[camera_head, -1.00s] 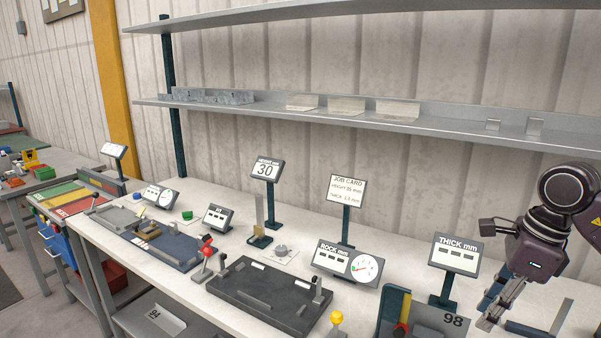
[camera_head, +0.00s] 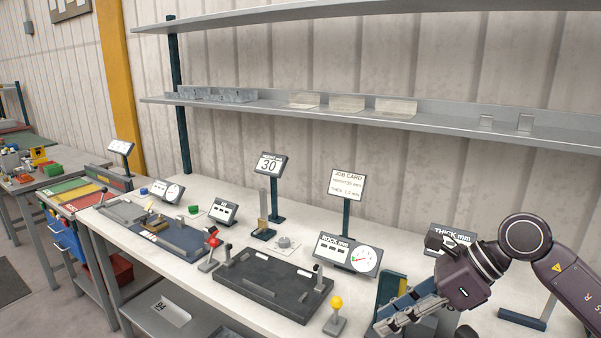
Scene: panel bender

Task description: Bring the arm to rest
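My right arm (camera_head: 575,285) comes in from the right edge. Its gripper (camera_head: 392,322) points down and left over the front right of the bench, in front of the THICK mm display (camera_head: 452,236). The fingers are seen at a slant and look close together; whether they are open or shut is unclear. I see no part held between them. The gripper and wrist hide part of the THICK mm display and most of the station below it. My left gripper is not in view.
The white bench (camera_head: 225,290) carries a dark fixture plate (camera_head: 275,285), a yellow-knobbed lever (camera_head: 336,305), a ROCK mm gauge (camera_head: 345,253) and a job card (camera_head: 346,185). A shelf (camera_head: 270,109) with metal brackets runs above. A dark angled piece (camera_head: 522,320) lies under my arm.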

